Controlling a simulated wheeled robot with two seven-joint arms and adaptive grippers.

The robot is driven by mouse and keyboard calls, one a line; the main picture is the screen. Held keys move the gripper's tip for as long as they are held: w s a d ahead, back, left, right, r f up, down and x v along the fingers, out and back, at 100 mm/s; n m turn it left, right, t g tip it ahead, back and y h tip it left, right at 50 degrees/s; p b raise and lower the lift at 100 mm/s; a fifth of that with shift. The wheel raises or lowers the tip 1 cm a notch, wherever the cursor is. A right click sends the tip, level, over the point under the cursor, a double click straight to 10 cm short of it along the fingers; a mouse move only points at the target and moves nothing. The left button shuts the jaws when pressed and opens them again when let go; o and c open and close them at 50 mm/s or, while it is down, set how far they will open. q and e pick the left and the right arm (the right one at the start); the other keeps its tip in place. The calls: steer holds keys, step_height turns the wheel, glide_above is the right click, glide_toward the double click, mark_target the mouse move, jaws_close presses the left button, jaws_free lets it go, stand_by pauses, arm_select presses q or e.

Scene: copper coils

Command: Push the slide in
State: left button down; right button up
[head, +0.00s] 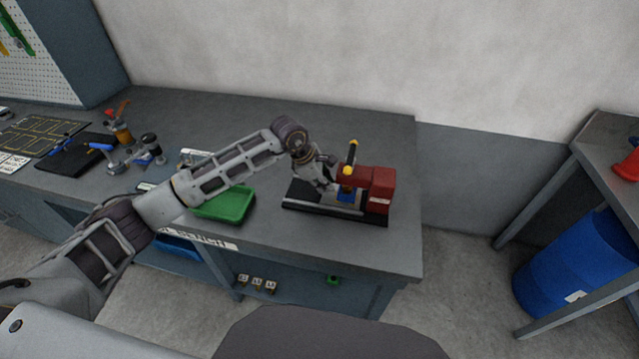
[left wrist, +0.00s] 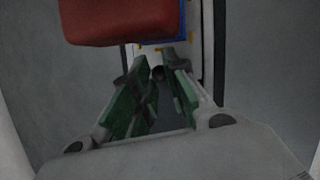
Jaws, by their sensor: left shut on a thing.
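A small press with a red head (head: 375,183) and a black-and-yellow lever (head: 350,157) stands on a dark base (head: 300,205) near the bench's right end. A blue part (head: 345,193) sits under the head. A pale slide plate with yellow marks (left wrist: 148,54) shows below the red head (left wrist: 115,22) in the left wrist view. My left gripper (head: 329,184) is low at the left side of the press. Its green-padded fingers (left wrist: 162,74) are shut on a small dark knob (left wrist: 158,72) at the slide's near end; the fingers partly hide it.
A green tray (head: 228,205) lies on the bench under my left forearm. Tools, a black mat (head: 75,155) and small stands are further left. The bench's right edge is close beside the press. A blue barrel (head: 570,262) stands under another table at right.

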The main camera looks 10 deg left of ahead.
arm_select(q)
steer(key=c, duration=1.4)
jaws_free()
steer(key=shift+d, duration=0.3)
steer(key=shift+o, duration=0.2)
steer(key=shift+a, duration=0.1)
steer(key=shift+v, duration=0.9)
steer(key=v, duration=1)
